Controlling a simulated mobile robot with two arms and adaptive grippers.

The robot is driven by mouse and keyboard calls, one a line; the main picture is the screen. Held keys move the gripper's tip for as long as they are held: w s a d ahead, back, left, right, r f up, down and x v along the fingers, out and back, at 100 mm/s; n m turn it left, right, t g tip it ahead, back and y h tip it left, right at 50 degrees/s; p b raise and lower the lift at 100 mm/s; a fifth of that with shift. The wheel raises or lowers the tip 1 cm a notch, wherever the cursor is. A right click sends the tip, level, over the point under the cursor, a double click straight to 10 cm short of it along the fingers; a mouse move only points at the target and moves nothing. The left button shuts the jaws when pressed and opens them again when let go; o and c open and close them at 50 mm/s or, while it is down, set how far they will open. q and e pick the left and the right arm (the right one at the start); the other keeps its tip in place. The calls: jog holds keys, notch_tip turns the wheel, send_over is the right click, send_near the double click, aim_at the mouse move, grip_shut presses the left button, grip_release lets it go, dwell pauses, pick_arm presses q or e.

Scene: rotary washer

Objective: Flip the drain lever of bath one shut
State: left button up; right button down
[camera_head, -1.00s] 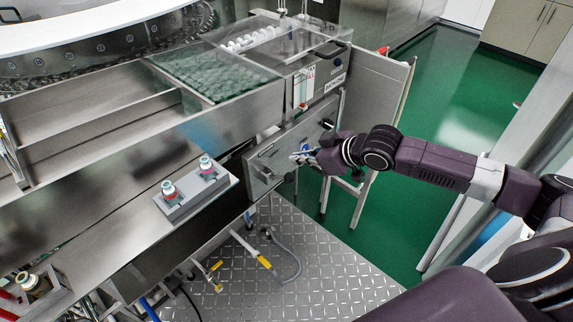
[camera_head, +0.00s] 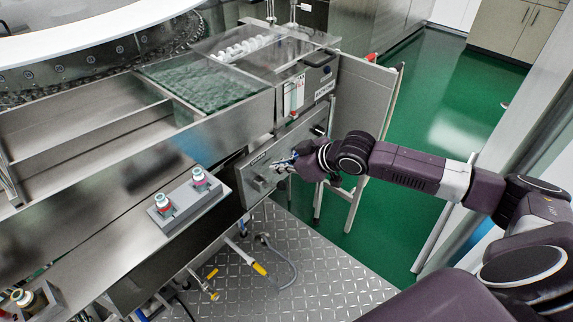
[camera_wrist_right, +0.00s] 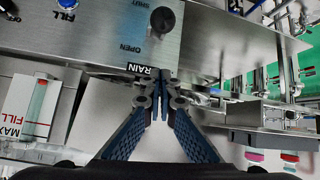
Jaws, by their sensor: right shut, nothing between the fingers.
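The drain lever shows in the right wrist view as a black knob (camera_wrist_right: 162,20) on a steel panel (camera_wrist_right: 105,35), between the printed words SHUT and OPEN. A DRAIN label, partly covered, lies just below it in that view. My right gripper (camera_wrist_right: 160,88) is shut and empty, with its fingertips at the label's edge and apart from the knob in the picture; I cannot tell the depth gap. In the head view the right gripper (camera_head: 279,166) is in front of the control panel (camera_head: 262,159) and hides part of it. My left gripper is not in view.
A blue FILL button (camera_wrist_right: 67,4) and a MAX FILL gauge (camera_wrist_right: 38,100) are at left in the wrist view. In the head view, a grey holder with two vials (camera_head: 192,212) sits on the steel ledge. Yellow-handled valves (camera_head: 259,269) and a hose are below the panel.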

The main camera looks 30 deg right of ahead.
aim_at(279, 182)
jog(key=f, duration=0.1)
jog(key=w+f+p, duration=0.1)
jog(key=f, duration=0.1)
jog(key=f+p, duration=0.1)
jog(key=f, duration=0.1)
jog(key=shift+w+a, duration=0.15)
jog(key=shift+w, duration=0.1)
jog(key=shift+s+d+f, duration=0.15)
jog(key=shift+s+d, duration=0.1)
jog(key=shift+s, duration=0.15)
jog(key=shift+f, duration=0.1)
